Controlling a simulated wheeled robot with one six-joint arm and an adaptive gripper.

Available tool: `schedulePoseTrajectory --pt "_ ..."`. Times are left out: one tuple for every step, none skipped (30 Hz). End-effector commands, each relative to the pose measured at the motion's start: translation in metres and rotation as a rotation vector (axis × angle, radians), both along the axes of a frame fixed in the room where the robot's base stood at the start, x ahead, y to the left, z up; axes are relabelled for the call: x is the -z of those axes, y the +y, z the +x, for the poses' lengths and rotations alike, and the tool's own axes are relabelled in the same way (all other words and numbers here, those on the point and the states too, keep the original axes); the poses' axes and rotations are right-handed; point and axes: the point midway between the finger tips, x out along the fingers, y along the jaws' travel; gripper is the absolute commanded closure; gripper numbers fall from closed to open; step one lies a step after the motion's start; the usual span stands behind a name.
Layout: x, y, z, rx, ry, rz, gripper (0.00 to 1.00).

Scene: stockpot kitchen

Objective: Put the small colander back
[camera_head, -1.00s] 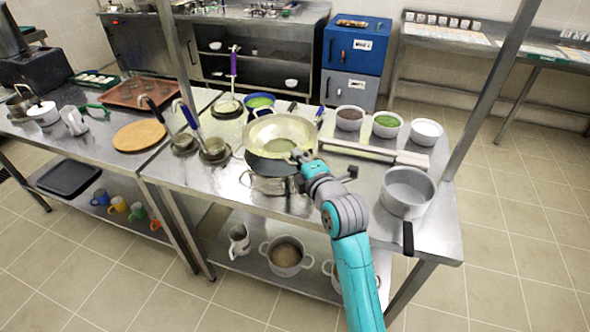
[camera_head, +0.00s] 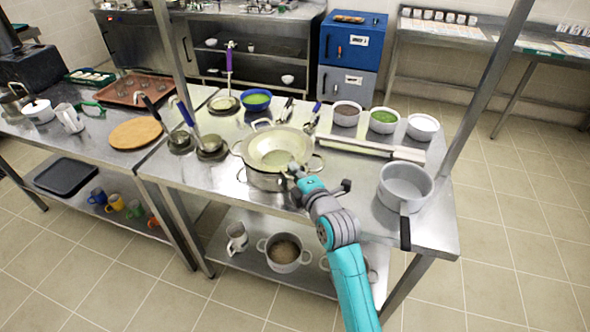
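The small colander (camera_head: 272,142) is a pale, shiny metal bowl with a loop handle at its far rim. It sits low at the mouth of a steel pot (camera_head: 262,180) on the middle table. The pot's side handles show beside it. My gripper (camera_head: 294,169) is at the colander's near right rim and appears closed on it. The fingertips are small and partly hidden against the rim. I cannot tell whether the colander's underside touches the pot.
A grey saucepan (camera_head: 405,184) stands at the table's right, its handle over the front edge. A metal bar (camera_head: 368,149) lies behind my gripper. Bowls (camera_head: 383,121) line the back right. Ladles (camera_head: 209,146) stand left. Some bare tabletop (camera_head: 205,180) lies front left.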

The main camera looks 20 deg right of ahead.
Motion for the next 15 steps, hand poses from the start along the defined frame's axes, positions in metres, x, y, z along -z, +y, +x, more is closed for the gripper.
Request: schedulePoseTrajectory --pt "0.0008 0.0000 0.0000 0.000 -0.001 0.000 1.00" --pt "0.0016 0.0001 0.0000 0.000 -0.001 0.000 1.00" --pt "0.0026 0.0000 0.0000 0.000 -0.001 0.000 1.00" --pt "0.0033 0.0000 0.0000 0.000 -0.001 0.000 1.00" --pt "0.0041 0.0000 0.0000 0.000 -0.002 0.001 1.00" --pt "0.0052 -0.0001 -0.0001 0.000 -0.002 0.001 1.00" --pt "0.0060 -0.0001 -0.0001 0.000 -0.002 0.001 1.00" --pt "0.0070 0.0000 0.0000 0.000 -0.001 0.001 1.00" --pt "0.0078 0.0000 0.0000 0.000 -0.001 0.001 1.00" --pt "0.0080 0.0000 0.0000 0.000 0.000 0.001 1.00" --pt "0.0082 0.0000 -0.0001 0.000 0.000 0.001 1.00" --pt "0.0094 0.0000 -0.0001 0.000 0.003 0.001 0.92" --pt "0.0097 0.0000 -0.0002 0.000 0.004 0.001 0.85" --pt "0.0099 0.0000 -0.0002 0.000 0.004 0.001 0.83" --pt "0.0101 0.0000 -0.0002 0.000 0.005 0.001 0.83"
